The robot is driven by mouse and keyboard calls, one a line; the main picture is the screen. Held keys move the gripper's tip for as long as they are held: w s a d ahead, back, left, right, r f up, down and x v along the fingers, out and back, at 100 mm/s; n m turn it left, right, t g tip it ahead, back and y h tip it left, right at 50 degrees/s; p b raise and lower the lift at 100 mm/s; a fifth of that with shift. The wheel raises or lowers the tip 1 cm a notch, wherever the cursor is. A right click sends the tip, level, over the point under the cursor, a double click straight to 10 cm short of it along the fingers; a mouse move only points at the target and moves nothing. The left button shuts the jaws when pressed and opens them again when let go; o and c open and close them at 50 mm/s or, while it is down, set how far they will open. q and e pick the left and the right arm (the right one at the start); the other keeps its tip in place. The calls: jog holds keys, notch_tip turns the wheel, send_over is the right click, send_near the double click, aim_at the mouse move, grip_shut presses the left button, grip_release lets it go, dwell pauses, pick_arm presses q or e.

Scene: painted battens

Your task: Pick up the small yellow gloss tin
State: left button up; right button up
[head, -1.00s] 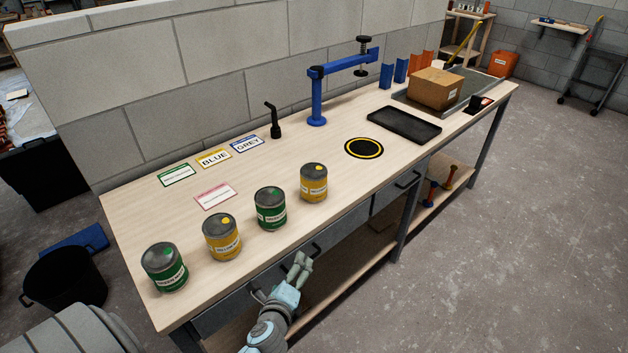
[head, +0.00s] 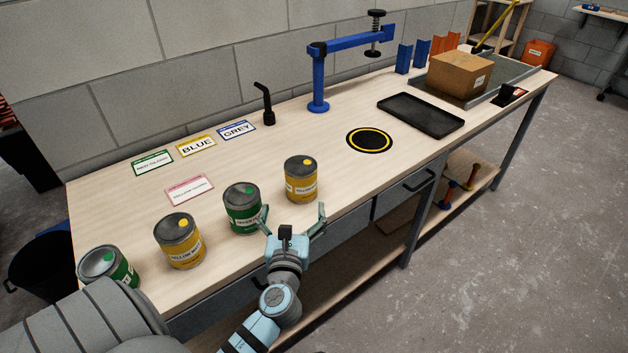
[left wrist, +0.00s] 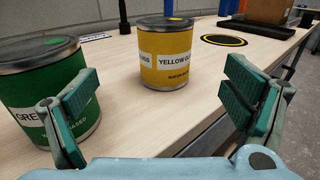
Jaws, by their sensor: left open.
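A yellow tin (head: 301,181) with a grey lid and a yellow lid dot stands upright on the bench, rightmost in the row. In the left wrist view this tin (left wrist: 165,58) stands ahead between the fingers, its label partly reading "YELLOW G". A second yellow tin (head: 178,242) stands further left; its full label is too small to read. My left gripper (head: 294,215) is open and empty at the bench's front edge, short of the rightmost yellow tin. A green tin (head: 242,208) is close beside its left finger, and also shows in the left wrist view (left wrist: 52,90). My right gripper is not visible.
Another green tin (head: 108,268) stands at the bench's left end. Label cards, including a pink one (head: 189,190), lie behind the tins. A black round mat with a yellow ring (head: 369,140), a black tray (head: 420,115) and a blue clamp stand (head: 318,80) are further back.

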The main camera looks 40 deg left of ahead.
aim_at(301, 168)
pick_arm(q)
jog(key=x, duration=0.4)
jog(key=r+x, duration=0.1)
jog(key=x, duration=0.1)
jog(key=shift+w+a, duration=0.25)
jog(key=shift+a, duration=0.1)
jog(key=w, duration=0.1)
jog(key=w+a, duration=0.1)
jog(key=w, duration=0.1)
jog(key=w+a+b, duration=0.1)
jog(key=w, duration=0.1)
jog(key=shift+w+r, duration=0.15)
jog(key=shift+r, duration=0.25)
jog(key=shift+w+a, duration=0.25)
jog(key=shift+a, duration=0.05)
jog(key=shift+r, duration=0.1)
jog(key=c, duration=1.8)
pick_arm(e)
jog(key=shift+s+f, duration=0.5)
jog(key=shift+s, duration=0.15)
